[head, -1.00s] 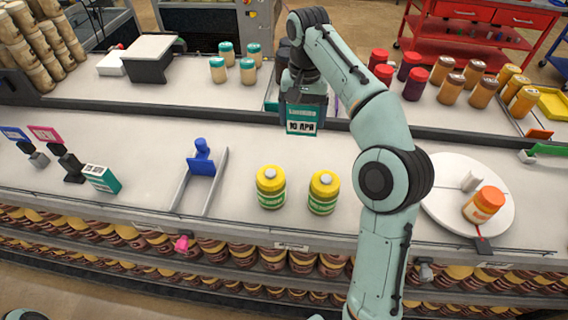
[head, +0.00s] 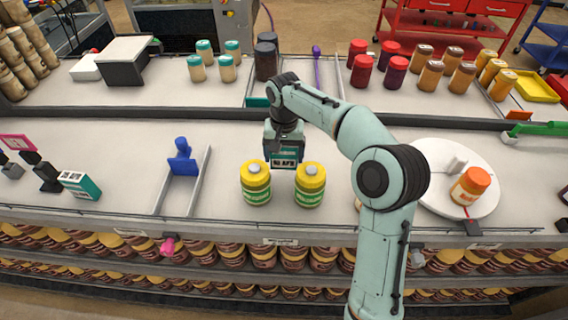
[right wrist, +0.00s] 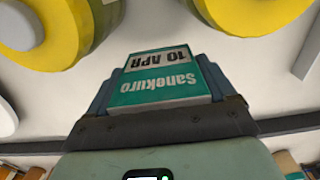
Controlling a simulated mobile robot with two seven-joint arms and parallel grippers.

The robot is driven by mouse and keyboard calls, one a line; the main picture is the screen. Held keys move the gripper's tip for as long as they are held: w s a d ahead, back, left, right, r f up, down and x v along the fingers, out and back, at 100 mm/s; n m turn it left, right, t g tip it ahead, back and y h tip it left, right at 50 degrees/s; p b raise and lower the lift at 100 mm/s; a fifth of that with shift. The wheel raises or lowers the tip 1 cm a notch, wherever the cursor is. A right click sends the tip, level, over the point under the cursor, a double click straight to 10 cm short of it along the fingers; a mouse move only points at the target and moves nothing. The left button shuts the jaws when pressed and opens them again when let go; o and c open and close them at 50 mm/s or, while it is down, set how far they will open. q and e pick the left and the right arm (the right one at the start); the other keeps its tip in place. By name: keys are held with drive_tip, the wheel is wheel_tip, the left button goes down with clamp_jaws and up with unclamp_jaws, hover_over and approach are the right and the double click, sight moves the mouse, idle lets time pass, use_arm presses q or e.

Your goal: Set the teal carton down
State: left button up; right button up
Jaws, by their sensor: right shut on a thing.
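The teal carton (head: 286,158) has a white label reading "10 APR". My right gripper (head: 284,140) is shut on it from above, just behind two yellow-lidded jars (head: 256,183) on the light counter. I cannot tell whether its base touches the counter. In the right wrist view the carton (right wrist: 160,78) sits between the fingers, showing "Sanokuro 10 APR". A second teal and white carton (head: 80,185) stands at the left of the counter. My left gripper is not in view.
A round white turntable (head: 430,160) with an orange-lidded jar (head: 470,186) is at the right. The counter (head: 228,150) between the blue tool and the held carton is clear.

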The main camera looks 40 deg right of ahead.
sight(285, 163)
wheel_tip(285, 163, down, 4)
drive_tip(key=shift+s, duration=0.1)
drive_tip(key=shift+f+b, duration=0.2)
drive_tip(key=shift+b, duration=0.1)
drive_tip(key=o, duration=0.9)
drive_tip(key=shift+r, duration=0.1)
drive_tip(key=shift+c, duration=0.2)
